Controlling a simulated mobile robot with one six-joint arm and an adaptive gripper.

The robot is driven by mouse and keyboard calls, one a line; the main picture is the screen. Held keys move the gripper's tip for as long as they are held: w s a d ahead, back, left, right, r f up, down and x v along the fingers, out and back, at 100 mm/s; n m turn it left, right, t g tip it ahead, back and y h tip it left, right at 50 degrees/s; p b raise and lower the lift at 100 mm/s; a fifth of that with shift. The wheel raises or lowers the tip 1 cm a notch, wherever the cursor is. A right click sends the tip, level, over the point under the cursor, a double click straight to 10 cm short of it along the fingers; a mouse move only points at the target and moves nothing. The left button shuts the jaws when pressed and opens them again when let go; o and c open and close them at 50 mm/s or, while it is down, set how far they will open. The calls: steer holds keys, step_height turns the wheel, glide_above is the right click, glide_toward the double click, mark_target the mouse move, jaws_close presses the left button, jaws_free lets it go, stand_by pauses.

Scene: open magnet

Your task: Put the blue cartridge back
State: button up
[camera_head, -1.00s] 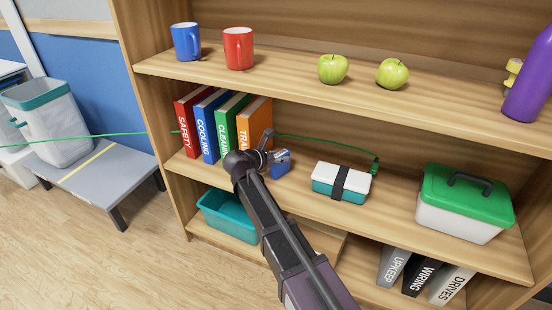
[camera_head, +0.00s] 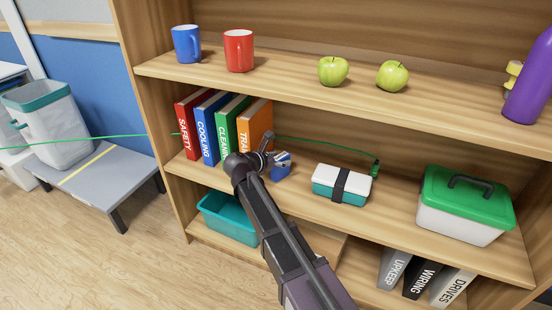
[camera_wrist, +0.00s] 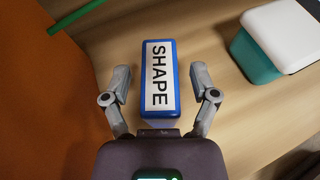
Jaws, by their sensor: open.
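The blue cartridge (camera_wrist: 159,82) stands on the middle shelf, with a white label reading SHAPE on the face toward the wrist camera. In the head view the blue cartridge (camera_head: 282,170) is partly hidden by my gripper (camera_head: 268,154). It sits between the orange binder and the white and teal lunch box. In the wrist view my gripper (camera_wrist: 160,92) is open, with one finger on each side of the cartridge. Gaps show between both fingers and the cartridge, so it is not gripped.
The orange binder (camera_head: 256,123) is close on the left, with other binders beyond it. The lunch box (camera_head: 341,184) is on the right. A green cable (camera_head: 325,144) runs behind the cartridge. The upper shelf (camera_head: 290,73) holds mugs and apples above my arm.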

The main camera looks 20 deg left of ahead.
steer(key=shift+r, duration=0.2)
steer(key=p+v, duration=0.4)
steer(key=v, duration=0.8)
steer(key=shift+p, duration=0.3)
steer(key=shift+s, duration=0.1)
